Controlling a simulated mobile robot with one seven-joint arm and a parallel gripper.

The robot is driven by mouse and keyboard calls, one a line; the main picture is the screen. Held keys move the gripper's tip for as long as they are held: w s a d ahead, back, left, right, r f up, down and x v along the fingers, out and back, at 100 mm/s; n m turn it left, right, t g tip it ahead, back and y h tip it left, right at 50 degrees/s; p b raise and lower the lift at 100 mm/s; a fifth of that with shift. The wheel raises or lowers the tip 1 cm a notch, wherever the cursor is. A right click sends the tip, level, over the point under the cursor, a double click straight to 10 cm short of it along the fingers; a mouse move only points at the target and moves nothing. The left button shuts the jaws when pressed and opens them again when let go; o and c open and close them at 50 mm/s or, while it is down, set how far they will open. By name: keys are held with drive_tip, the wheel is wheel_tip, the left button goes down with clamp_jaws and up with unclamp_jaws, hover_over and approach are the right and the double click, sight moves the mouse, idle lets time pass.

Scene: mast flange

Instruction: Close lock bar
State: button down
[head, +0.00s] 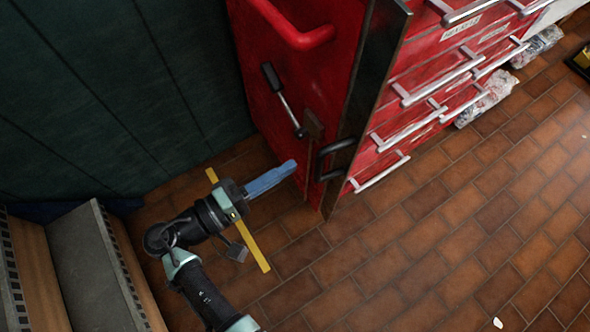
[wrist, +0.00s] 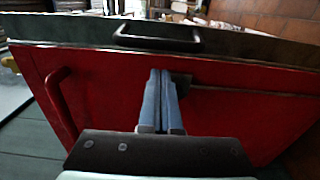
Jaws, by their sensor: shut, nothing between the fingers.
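The lock bar (head: 365,85) is a long dark upright strip at the corner of the red tool cabinet (head: 283,42), between its side wall and its drawer front. A black handle (head: 338,157) sits low on the bar. In the wrist view the bar (wrist: 260,45) runs across the top, with its handle (wrist: 155,38) in the middle. My gripper (head: 289,166) is shut and empty, its blue fingers pointing at the lower red side, left of the handle. In the wrist view the fingertips (wrist: 163,74) lie just below the bar; whether they touch anything I cannot tell.
A black-gripped lever (head: 283,95) and a red push handle (head: 290,25) stick out from the cabinet's side. Silver drawer handles (head: 440,82) line its front. A grey and wooden unit (head: 75,265) stands lower left. Brown tiled floor (head: 430,250) is open at right.

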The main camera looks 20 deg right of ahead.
drive_tip(key=shift+s+d, duration=0.3)
drive_tip(key=shift+d, duration=0.3)
drive_tip(key=shift+s+d, duration=0.25)
drive_tip(key=shift+d, duration=0.3)
drive_tip(key=shift+s, duration=0.1)
drive_tip(key=shift+s+d+n+t+p, duration=0.25)
drive_tip(key=shift+n+t+p, duration=0.15)
drive_tip(key=shift+t+p, duration=0.25)
